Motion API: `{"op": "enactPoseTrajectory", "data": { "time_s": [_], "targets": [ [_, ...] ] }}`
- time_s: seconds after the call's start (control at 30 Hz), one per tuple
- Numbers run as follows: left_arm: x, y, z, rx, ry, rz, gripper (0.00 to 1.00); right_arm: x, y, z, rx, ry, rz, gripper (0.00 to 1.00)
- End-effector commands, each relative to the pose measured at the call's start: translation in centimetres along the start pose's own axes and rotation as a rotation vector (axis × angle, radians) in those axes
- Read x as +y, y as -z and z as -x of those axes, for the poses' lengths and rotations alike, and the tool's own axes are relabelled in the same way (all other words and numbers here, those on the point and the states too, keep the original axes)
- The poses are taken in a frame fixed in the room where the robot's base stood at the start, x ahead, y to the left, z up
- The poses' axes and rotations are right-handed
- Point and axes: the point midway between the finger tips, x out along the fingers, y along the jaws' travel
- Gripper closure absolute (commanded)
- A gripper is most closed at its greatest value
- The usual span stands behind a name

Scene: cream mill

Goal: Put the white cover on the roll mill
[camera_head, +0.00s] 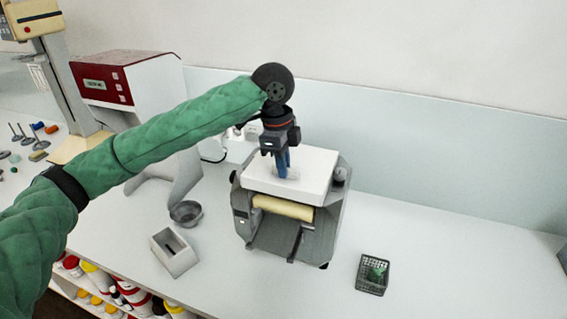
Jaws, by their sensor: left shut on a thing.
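The roll mill (315,240) is a grey machine with a cream roller (283,207), standing in the middle of the white bench. The white cover (315,170) is a flat white slab over the top of the mill. It looks level, but I cannot tell whether it rests fully on the mill. My left gripper (284,172) points down from above and is shut on the cover near the middle of its top. The gripper's fingertips and wrist hide part of the cover. My right gripper is not in view.
A red and white machine (125,85) stands at the left behind my arm. A grey bowl (186,212), a pale open box (174,252) and a dark basket (372,274) with something green stand around the mill. The bench to the right is clear; a wall runs behind.

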Motion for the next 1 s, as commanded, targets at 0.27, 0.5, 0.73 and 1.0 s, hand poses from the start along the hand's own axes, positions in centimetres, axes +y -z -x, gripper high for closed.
{"op": "enactPoseTrajectory", "data": {
  "time_s": [0.27,0.5,0.73,1.0],
  "targets": [
    [0.0,0.0,0.0,0.000,0.000,0.000,0.65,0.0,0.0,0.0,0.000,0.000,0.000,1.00],
    [0.0,0.0,0.0,0.000,0.000,0.000,0.65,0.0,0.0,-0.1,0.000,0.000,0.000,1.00],
    [-0.1,0.0,2.2,0.000,0.003,-0.001,0.65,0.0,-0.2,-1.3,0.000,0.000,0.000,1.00],
    [-0.1,0.0,6.2,0.000,0.002,0.000,0.65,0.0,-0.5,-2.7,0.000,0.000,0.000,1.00]
  ]
}}
